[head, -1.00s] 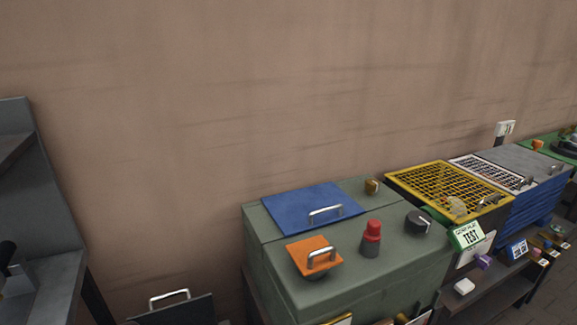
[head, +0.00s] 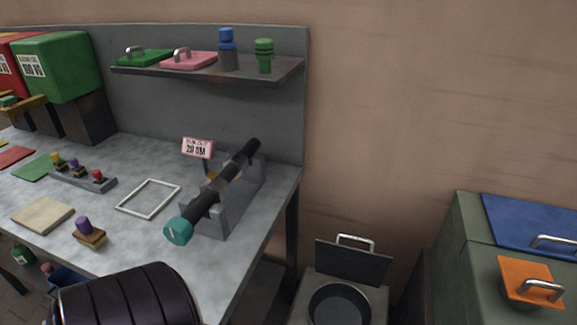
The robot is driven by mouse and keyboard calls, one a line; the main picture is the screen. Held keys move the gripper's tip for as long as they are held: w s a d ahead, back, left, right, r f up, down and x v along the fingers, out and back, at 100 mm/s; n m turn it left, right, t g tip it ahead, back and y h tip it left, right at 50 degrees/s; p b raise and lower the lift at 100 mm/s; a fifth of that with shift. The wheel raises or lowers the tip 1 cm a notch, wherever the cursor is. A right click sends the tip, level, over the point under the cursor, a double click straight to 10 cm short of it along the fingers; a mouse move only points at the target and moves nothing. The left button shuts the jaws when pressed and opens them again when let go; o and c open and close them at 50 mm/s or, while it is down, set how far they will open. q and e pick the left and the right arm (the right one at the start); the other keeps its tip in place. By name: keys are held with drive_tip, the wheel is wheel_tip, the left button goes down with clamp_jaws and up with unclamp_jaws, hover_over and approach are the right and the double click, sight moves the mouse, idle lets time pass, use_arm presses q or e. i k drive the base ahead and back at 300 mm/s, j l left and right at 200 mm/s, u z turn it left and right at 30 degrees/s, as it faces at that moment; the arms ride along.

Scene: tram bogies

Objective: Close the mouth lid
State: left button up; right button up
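A dark flat lid (head: 353,262) with a metal bar handle stands raised, leaning back, behind a round dark opening (head: 340,303) in a low grey box (head: 375,300). This looks like the mouth lid, and it is open. The lower part of the box is cut off by the picture's bottom edge. An orange lid (head: 520,268) with a metal handle lies on the green cabinet at the right, with a blue lid (head: 525,216) behind it. Neither of my grippers shows in the head view.
A grey workbench (head: 110,215) at the left carries a dark tool with a teal end (head: 180,231) on a stand, a white frame (head: 148,199) and small parts. A shelf (head: 280,70) hangs above. The green cabinet (head: 460,255) flanks the low box closely.

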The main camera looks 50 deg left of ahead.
sight(369, 268)
drive_tip(key=u, duration=1.05)
drive_tip(key=k, duration=0.05)
